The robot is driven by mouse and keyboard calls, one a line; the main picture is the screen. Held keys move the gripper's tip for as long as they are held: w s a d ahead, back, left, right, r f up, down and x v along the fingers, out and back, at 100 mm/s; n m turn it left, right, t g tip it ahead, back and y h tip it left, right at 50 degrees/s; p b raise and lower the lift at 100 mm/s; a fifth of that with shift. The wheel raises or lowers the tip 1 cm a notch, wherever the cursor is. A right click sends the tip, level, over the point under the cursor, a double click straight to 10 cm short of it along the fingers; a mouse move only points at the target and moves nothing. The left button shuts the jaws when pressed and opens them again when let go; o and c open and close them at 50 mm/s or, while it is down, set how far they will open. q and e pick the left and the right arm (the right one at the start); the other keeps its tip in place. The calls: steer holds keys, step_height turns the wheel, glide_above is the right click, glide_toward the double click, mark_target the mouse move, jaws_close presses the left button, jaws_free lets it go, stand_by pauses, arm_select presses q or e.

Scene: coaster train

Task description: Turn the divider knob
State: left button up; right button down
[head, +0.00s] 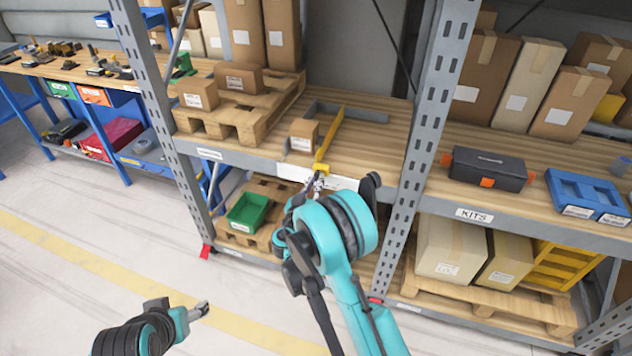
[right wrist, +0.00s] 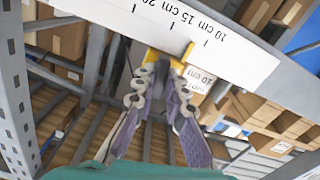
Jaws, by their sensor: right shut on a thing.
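A yellow divider (head: 331,136) runs front to back across the wooden shelf.
A small carton (head: 303,134) stands just left of the divider, with a grey bracket (head: 350,113) behind. A grey upright (head: 431,120) stands to the right. A green bin (head: 248,212) is on a pallet below. A dark toolbox (head: 487,168) sits on the right shelf.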

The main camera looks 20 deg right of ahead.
steer(key=shift+f+m, duration=0.1)
steer(key=shift+m, duration=0.4)
steer(key=c, duration=1.6)
jaws_free()
steer(key=shift+o, duration=0.2)
steer(key=v, duration=0.7)
steer(key=shift+s+a, duration=0.2)
